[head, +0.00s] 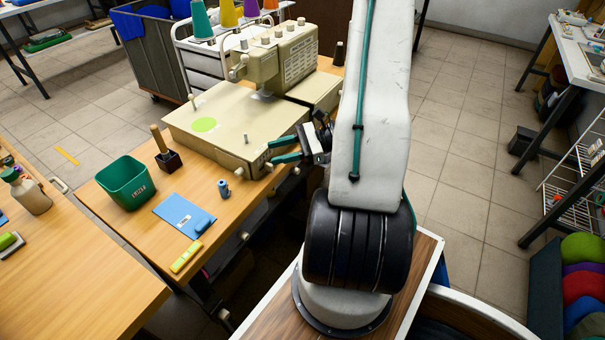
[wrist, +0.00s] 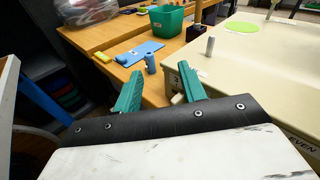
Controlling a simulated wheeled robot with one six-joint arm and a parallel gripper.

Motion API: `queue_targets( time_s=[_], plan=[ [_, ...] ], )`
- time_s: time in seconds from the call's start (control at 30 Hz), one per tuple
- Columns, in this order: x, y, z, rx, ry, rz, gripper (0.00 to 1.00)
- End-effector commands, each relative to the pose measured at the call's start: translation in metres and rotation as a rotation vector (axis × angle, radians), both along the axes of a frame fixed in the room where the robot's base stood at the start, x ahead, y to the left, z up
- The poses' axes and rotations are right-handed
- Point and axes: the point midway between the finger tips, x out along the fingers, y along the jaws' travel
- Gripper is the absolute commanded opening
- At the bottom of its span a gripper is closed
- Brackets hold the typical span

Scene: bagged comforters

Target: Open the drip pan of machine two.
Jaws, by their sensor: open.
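A beige sewing machine (head: 278,60) with a broad flat bed (head: 215,125) stands on the wooden table, a green disc on its top. Its bed also fills the right of the wrist view (wrist: 255,75). I cannot tell which part is the drip pan, and no number two shows. My gripper (head: 272,152), with teal fingers, is beside the bed's near right corner. In the wrist view my gripper (wrist: 158,72) is open and empty. A small pale knob (wrist: 177,99) shows close to its right finger, at the bed's side; whether they touch is unclear.
Thread cones stand behind the machine.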

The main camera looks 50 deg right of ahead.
Motion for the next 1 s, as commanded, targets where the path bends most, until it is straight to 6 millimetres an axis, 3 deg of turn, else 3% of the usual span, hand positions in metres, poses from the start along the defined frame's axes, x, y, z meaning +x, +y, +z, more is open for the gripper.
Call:
queue_targets(
  time_s=[0.03, 0.2, 0.4, 0.63, 1.0],
  plan=[
    [-0.008, -0.017, -0.022, 0.066, 0.014, -0.102, 0.41],
    [-0.037, -0.066, -0.087, 0.247, 0.041, -0.429, 0.41],
    [-0.071, -0.094, -0.144, 0.385, 0.058, -0.694, 0.41],
    [-0.079, -0.1, -0.164, 0.431, 0.065, -0.787, 0.41],
    [-0.027, -0.095, -0.164, 0.429, 0.065, -0.782, 0.41]
  ],
)
